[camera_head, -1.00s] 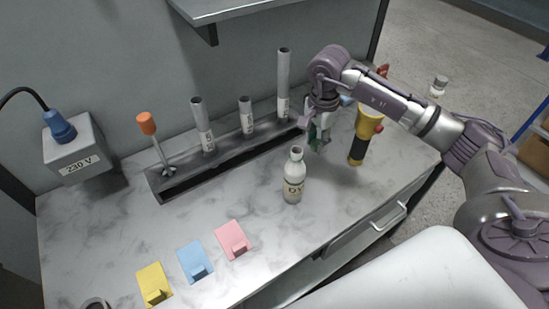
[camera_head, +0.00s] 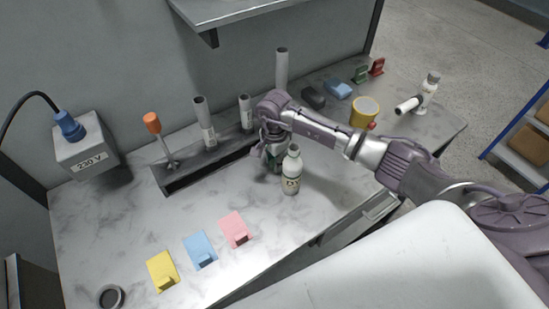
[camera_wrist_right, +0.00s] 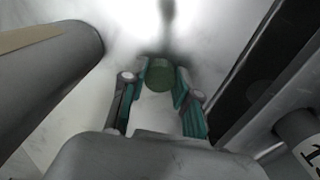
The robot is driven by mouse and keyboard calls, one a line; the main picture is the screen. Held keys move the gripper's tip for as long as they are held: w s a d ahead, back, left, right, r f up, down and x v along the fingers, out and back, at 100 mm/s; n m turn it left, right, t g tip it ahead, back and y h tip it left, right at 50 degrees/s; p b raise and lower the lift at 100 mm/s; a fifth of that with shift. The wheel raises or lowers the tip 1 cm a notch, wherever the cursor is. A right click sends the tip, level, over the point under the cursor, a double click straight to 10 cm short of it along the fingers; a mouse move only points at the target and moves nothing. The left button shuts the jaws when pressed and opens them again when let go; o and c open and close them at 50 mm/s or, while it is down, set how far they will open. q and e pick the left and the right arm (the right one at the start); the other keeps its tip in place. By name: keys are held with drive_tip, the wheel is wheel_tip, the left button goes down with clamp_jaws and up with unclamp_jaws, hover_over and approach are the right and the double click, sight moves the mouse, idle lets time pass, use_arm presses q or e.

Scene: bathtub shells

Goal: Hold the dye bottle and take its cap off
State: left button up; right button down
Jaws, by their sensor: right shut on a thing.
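The dye bottle (camera_head: 291,175), pale with a beige label, stands upright on the marble-look worktop in the head view. Its narrow top is too small to tell whether a cap is on. My right gripper (camera_head: 270,160) is beside it, to its left and behind, in front of the rack. In the right wrist view my right gripper (camera_wrist_right: 161,85) has its teal fingers shut on a small round dark green thing (camera_wrist_right: 160,76). I cannot tell whether that is a cap. My left gripper is not in view.
A dark rack (camera_head: 195,178) with grey tubes stands behind. Yellow (camera_head: 163,270), blue (camera_head: 200,250) and pink (camera_head: 236,229) pads lie in front. A yellow thing (camera_head: 364,109) and a white bottle (camera_head: 429,92) stand at the right. The front middle is clear.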

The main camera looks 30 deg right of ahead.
drive_tip(key=shift+f, duration=0.15)
drive_tip(key=c, duration=0.8)
unclamp_jaws()
drive_tip(key=shift+c, duration=0.2)
